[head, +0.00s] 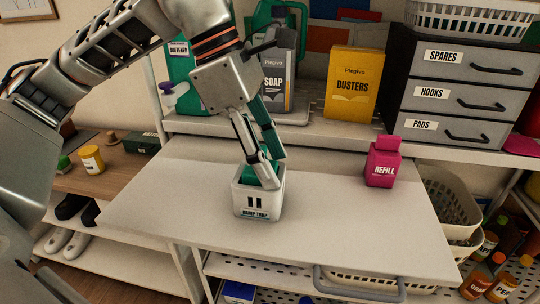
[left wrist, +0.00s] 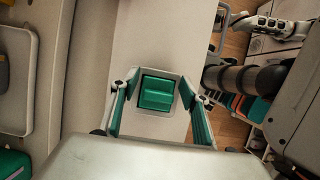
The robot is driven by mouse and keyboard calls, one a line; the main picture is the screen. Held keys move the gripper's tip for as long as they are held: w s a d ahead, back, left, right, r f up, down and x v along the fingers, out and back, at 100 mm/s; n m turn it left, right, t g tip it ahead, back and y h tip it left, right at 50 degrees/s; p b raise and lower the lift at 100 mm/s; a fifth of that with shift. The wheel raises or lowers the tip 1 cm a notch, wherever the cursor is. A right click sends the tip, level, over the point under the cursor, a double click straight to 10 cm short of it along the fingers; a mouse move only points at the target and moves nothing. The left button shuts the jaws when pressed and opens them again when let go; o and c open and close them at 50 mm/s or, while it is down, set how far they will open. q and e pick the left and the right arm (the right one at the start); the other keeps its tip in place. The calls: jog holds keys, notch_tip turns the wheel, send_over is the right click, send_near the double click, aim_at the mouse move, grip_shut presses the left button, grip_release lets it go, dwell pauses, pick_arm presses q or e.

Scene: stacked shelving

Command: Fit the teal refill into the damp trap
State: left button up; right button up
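The damp trap (head: 258,207) is a small white open-topped box with a dark label, upright on the pale shelf board. The teal refill (left wrist: 157,93) sits within the trap's square opening in the left wrist view. In the left wrist view the gripper (left wrist: 158,90) has a gap on both sides of the refill. How deep the refill sits is hard to tell.
The board is clear in front and to the left of the trap.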

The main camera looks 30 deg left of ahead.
pick_arm(q)
jog(key=shift+r, duration=0.15)
dwell(0.5)
jog(key=shift+r+p, duration=0.8)
jog(key=shift+r, duration=0.1)
jog(key=o, duration=0.6)
